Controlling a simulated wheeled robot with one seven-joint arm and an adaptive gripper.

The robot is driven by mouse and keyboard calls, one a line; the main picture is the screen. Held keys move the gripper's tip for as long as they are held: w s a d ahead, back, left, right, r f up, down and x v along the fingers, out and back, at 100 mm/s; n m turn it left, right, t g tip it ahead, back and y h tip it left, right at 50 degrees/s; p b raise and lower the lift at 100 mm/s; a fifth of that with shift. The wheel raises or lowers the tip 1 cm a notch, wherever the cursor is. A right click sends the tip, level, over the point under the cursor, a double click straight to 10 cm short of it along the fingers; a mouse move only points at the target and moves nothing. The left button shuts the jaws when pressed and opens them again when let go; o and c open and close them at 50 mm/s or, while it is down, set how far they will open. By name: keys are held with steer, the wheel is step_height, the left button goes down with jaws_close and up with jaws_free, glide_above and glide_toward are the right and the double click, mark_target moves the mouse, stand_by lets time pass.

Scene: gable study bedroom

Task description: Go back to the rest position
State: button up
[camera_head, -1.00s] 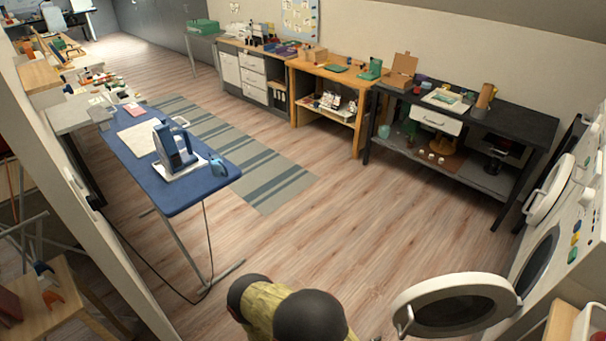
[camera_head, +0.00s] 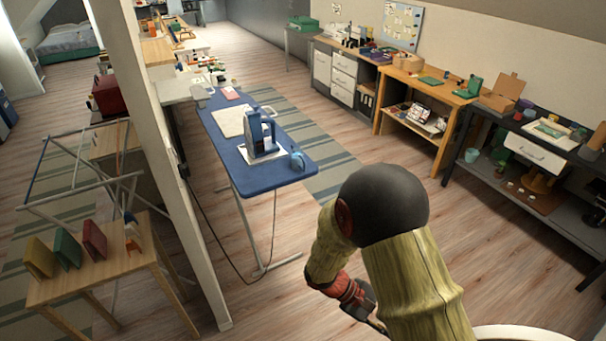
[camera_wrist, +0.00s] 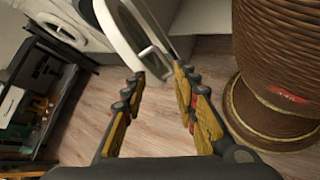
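My gripper (camera_wrist: 160,77) shows in the wrist view with its two yellow and dark fingers apart and nothing between them. It is open over the wood floor, with a white round appliance door close beyond the fingertips. In the head view my arm is bent in the lower middle right. The dark gripper end (camera_head: 368,306) hangs low behind the thick yellow arm link, which partly hides it, so its fingers cannot be made out there.
The white round door (camera_wrist: 125,35) stands open near my gripper; its rim (camera_head: 530,332) shows at the head view's bottom right. A blue ironing board (camera_head: 265,172) with an iron, a partition wall (camera_head: 170,170), a small wooden table (camera_head: 115,262) and workbenches (camera_head: 420,92) surround clear floor.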

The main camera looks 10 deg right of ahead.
steer(key=s+a+r+m+t+y, duration=0.1)
steer(key=a+r+m+t+y, duration=0.1)
steer(key=r, duration=0.7)
steer(key=s+a+r+m+t+y, duration=0.1)
steer(key=a+r+t+y, duration=0.3)
steer(key=r, duration=0.6)
steer(key=s+a+r+m+t+y, duration=0.1)
steer(key=a+r+m+t+y, duration=0.2)
steer(key=r, duration=0.6)
steer(key=a+t+y, duration=0.1)
steer(key=a+t, duration=0.1)
steer(key=shift+s+a+r, duration=0.4)
steer(key=shift+d, duration=0.15)
